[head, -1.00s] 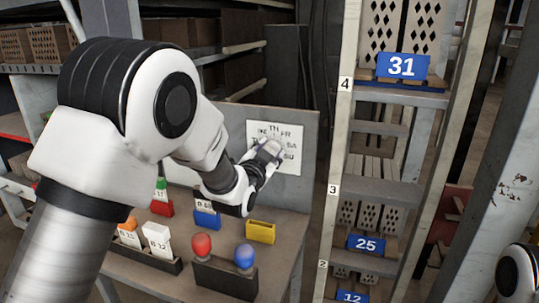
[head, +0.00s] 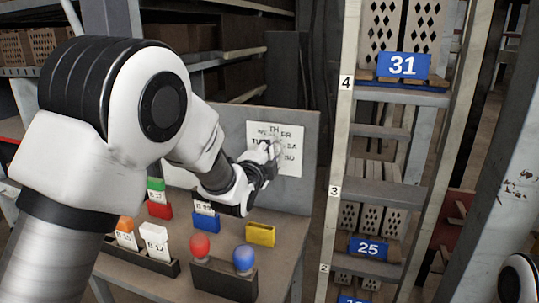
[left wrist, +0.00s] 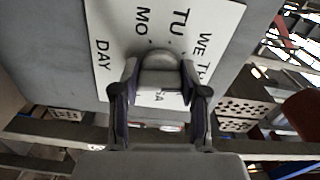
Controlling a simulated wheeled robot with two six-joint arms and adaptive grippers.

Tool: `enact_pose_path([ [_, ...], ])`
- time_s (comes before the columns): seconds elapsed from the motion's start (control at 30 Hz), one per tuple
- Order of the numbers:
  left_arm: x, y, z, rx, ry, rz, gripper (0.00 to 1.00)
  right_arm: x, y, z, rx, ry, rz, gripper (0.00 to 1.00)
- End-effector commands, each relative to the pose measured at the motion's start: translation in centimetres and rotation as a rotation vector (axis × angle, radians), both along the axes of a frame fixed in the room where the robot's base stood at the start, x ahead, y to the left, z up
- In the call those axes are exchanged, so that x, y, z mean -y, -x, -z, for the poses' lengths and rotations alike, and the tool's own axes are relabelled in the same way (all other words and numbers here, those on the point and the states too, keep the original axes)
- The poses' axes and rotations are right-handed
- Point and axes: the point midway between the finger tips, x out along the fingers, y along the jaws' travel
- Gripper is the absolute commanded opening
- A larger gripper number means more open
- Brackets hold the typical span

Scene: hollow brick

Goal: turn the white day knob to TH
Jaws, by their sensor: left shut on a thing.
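The white day dial plate (head: 292,166) is fixed on an upright grey panel (head: 311,140) at the back of the bench. Its letters TH, FR, SA, SU and part of WE and TU show in the head view. My left gripper (head: 271,151) reaches the middle of the plate from the left. In the left wrist view the rounded, pale day knob (left wrist: 160,65) sits between my two fingers, which are shut on it. The plate (left wrist: 115,75) shows DAY, MO, TU, WE and part of TH there. I cannot tell which day the knob points to. My right gripper is not in view.
On the bench below stand a red ball knob (head: 200,246), a blue ball knob (head: 244,259), a yellow holder (head: 261,234), a blue holder (head: 206,222) and card holders. A tall brick rack with blue sign 31 (head: 403,65) stands at right.

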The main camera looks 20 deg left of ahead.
Motion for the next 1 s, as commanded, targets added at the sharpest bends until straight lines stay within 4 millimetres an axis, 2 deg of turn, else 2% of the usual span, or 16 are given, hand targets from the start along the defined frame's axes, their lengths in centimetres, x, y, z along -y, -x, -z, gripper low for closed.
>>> enact_pose_path([
  [0.33, 0.00, -0.02, -0.02, 0.004, -0.129, 0.000, 0.09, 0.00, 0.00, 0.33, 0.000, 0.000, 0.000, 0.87],
  [0.8, -0.01, -0.02, -0.05, 0.006, -0.144, 0.000, 0.09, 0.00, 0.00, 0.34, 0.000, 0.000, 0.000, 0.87],
  [0.83, -0.01, -0.02, -0.05, 0.006, -0.143, 0.000, 0.50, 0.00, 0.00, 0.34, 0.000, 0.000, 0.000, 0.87],
  [0.87, -0.01, -0.02, -0.05, 0.006, -0.143, 0.000, 0.61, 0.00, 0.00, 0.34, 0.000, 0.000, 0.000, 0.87],
  [0.9, -0.01, -0.01, -0.05, 0.006, -0.143, 0.000, 0.69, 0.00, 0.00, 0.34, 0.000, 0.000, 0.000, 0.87],
  [1.0, -0.01, -0.01, -0.04, 0.005, -0.143, 0.000, 0.69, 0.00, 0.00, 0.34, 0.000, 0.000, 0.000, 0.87],
])
